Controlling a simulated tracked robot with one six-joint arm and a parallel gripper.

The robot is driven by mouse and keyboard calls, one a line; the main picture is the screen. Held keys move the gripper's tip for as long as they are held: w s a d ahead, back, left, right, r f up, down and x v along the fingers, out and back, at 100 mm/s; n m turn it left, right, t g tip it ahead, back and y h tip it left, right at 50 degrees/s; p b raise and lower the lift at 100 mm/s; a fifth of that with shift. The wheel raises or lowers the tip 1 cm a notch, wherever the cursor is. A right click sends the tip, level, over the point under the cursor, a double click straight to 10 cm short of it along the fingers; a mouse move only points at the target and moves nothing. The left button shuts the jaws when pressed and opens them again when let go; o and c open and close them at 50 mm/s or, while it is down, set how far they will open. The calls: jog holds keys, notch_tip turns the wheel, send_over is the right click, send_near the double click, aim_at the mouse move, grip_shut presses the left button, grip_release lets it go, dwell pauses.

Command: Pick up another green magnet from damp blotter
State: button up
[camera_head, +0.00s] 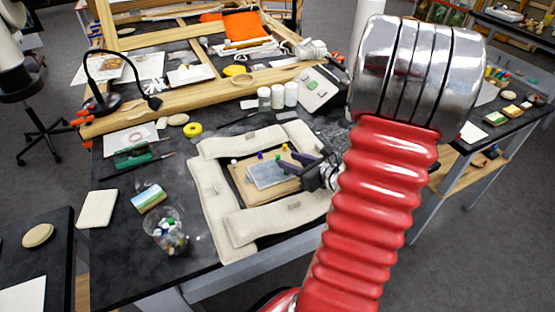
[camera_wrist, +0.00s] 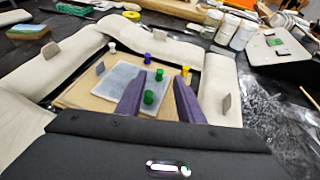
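The damp blotter is a grey sheet (camera_wrist: 108,86) on a wooden board (camera_wrist: 72,95); it also shows in the head view (camera_head: 268,174). My gripper (camera_wrist: 159,80) has two purple fingers, spread apart over the blotter; in the head view it comes in from the right (camera_head: 303,166). One green magnet (camera_wrist: 148,97) appears between the fingers, nearer the left one. Another green magnet (camera_wrist: 159,74) appears farther off, near the fingertips' line. I see no contact with either. A purple magnet (camera_wrist: 147,58), a yellow magnet (camera_wrist: 185,71) and a white magnet (camera_wrist: 112,47) stand around the sheet.
Padded cream bolsters (camera_head: 212,195) ring the board. A clear cup of mixed magnets (camera_head: 168,236) stands front left. White-lidded jars (camera_head: 278,96) and a light grey panel with a green piece (camera_head: 318,88) stand behind.

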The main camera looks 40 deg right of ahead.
aim_at(279, 157)
jog(key=shift+w, duration=0.1)
jog(key=shift+x, duration=2.55)
jog(key=shift+f, duration=0.1)
jog(key=shift+c, duration=0.3)
grip_shut()
